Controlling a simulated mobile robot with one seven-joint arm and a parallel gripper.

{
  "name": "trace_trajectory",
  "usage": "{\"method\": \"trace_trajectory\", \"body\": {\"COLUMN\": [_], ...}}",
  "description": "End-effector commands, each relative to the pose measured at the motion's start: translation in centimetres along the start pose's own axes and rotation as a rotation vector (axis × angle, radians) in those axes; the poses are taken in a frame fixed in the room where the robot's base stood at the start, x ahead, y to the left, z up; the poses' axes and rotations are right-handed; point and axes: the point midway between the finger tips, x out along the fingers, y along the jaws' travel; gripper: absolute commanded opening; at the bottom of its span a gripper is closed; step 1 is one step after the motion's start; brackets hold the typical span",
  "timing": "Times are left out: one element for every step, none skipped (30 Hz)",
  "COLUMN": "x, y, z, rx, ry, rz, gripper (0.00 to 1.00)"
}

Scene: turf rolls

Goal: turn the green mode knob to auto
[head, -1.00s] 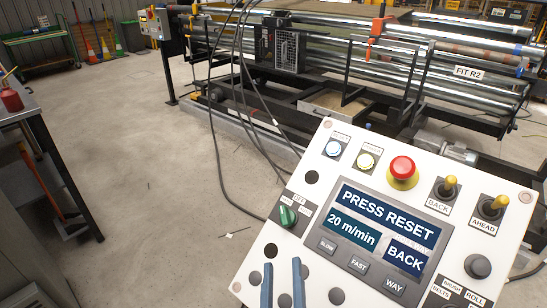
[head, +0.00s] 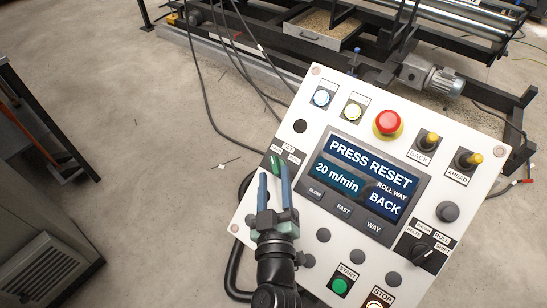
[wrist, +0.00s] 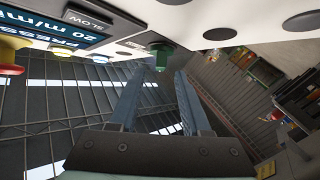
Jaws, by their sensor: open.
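The green mode knob (head: 276,164) sits at the left edge of the tilted white control panel (head: 310,125). Small labels stand around it, with OFF above; the others are too small to read surely, and I cannot tell its setting. My gripper (head: 274,174) is open and empty, its two blue-grey fingers pointing up the panel towards the knob. In the wrist view the knob (wrist: 161,54) shows just beyond and above the gap between the fingertips (wrist: 160,78). I cannot tell whether a finger touches it.
The panel screen (head: 362,175) reads PRESS RESET, 20 m/min and BACK. A red mushroom button (head: 388,122), yellow-tipped levers (head: 431,137) and a black selector (head: 422,251) are further right. Black cables (head: 222,75) run behind the panel. Open floor lies to the left.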

Motion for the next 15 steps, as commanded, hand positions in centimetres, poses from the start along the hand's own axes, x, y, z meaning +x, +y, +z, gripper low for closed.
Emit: {"method": "trace_trajectory", "body": {"x": [1.0, 1.4, 2.0, 2.4, 2.8, 3.2, 3.5, 3.8, 4.1, 4.2, 4.4, 4.6, 4.6, 4.7, 4.7], "y": [0.1, 0.1, 0.1, 0.1, 0.1, 0.0, 0.0, 0.0, 0.0, 0.0, 0.0, 0.0, 0.0, 0.0, 0.0], "z": [-0.2, -0.2, -0.2, -0.2, -0.1, -0.1, -0.1, -0.1, -0.1, 0.0, 0.0, 0.0, 0.0, 0.0, 0.0], "rx": [0.002, 0.002, 0.001, 0.0, 0.001, 0.002, 0.001, 0.001, 0.0, 0.001, 0.001, 0.001, 0.001, 0.002, 0.001], "ry": [0.002, 0.002, 0.001, 0.001, 0.001, 0.001, 0.001, 0.001, 0.001, 0.0, 0.0, 0.001, 0.0, 0.0, 0.0], "rz": [0.001, 0.001, 0.001, 0.001, 0.0, 0.0, 0.0, 0.0, 0.0, -0.001, -0.001, 0.0, 0.0, 0.0, -0.001], "gripper": [0.47, 0.47, 0.47, 0.47, 0.47, 0.47, 0.47, 0.47, 0.47, 0.47, 0.47, 0.47, 0.47, 0.47, 0.47]}}
